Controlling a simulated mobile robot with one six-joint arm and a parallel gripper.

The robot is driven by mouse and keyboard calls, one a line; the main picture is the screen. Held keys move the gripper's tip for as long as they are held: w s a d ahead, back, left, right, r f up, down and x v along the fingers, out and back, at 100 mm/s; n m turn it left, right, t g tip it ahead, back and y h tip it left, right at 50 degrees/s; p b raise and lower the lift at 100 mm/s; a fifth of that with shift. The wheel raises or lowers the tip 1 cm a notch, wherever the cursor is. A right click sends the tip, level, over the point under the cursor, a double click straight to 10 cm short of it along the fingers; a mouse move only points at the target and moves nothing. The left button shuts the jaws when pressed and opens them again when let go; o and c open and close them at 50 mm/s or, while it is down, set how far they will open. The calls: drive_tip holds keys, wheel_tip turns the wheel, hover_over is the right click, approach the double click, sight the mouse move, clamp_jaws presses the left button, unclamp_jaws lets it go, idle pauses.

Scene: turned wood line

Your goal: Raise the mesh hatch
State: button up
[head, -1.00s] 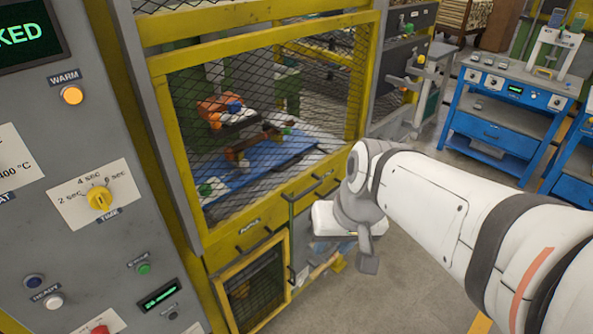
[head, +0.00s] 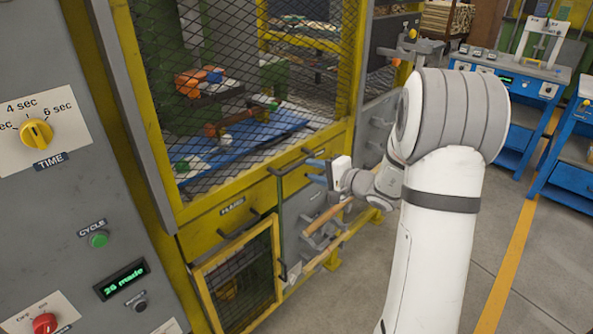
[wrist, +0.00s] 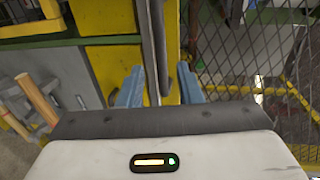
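The mesh hatch (head: 240,195) is a large yellow-framed panel of dark wire mesh, and it looks lowered over the work bay. A dark bar handle (head: 290,162) is on its lower yellow rail. My gripper (head: 308,171) is at the right end of this handle, its blue fingers pointing left toward the rail. In the wrist view my gripper (wrist: 160,88) is open, with a dark bar (wrist: 153,45) running between the two blue fingers. I see a gap beside the bar, so the fingers are not closed on it. The mesh (wrist: 255,60) shows at right there.
A smaller yellow-framed mesh door (head: 240,275) is below the hatch. A grey control panel (head: 60,210) stands at left. A wooden rail (head: 325,248) is below my gripper. Blue workbenches (head: 515,85) stand at back right, with open floor before them.

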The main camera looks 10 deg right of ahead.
sight(299, 165)
drive_tip(key=p+x, duration=0.1)
drive_tip(key=x, duration=0.6)
drive_tip(key=shift+w+a, duration=0.15)
drive_tip(key=shift+w, duration=0.05)
clamp_jaws()
